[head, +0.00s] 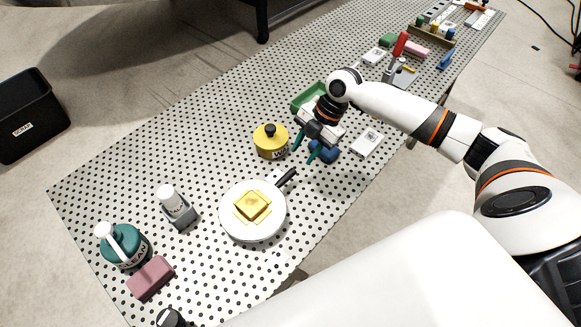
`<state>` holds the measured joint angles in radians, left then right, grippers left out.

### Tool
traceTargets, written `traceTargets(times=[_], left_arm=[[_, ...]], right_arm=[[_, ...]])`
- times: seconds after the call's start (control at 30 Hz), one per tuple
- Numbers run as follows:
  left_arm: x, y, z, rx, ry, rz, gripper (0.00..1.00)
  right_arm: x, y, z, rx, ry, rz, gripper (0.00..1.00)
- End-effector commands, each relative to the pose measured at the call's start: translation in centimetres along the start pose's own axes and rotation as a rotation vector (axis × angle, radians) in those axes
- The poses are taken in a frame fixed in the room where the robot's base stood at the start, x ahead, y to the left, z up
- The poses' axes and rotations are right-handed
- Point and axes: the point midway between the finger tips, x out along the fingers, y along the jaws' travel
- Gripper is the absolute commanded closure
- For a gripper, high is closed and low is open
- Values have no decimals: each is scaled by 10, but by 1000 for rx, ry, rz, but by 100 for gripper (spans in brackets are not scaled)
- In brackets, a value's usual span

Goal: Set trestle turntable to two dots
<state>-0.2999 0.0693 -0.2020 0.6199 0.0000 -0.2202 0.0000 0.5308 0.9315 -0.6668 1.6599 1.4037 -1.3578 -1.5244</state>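The turntable is a round white disc (268,229) on the perforated table, with a yellow block (252,204) on top. A black handle (287,178) sticks out from its upper right side. A small pale plate (273,177) lies by the rim near the handle; any dot marks are too small to read. My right gripper (306,153) has teal fingers spread apart with nothing visible between them. It is above and to the right of the handle, apart from it. My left gripper is not in view.
A yellow tin (270,142) stands left of the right gripper, and a blue object (325,151) is close on its right. A white-capped bottle (172,199), a teal cleaner jug (124,246) and a mauve block (150,278) stand on the left. The table between the disc and the bottle is clear.

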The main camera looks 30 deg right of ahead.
Motion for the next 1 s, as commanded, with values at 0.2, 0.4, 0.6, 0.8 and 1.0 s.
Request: traceTargets(times=[0.2,0.4,0.6,0.8,1.0], left_arm=[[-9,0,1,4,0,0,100],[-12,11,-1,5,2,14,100],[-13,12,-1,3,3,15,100],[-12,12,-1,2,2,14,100],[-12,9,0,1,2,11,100]], right_arm=[[43,0,2,-1,-4,2,62],[68,0,1,1,-2,1,62],[76,0,1,-1,0,0,62],[76,0,1,-1,0,0,62],[76,0,1,-1,0,0,95]])
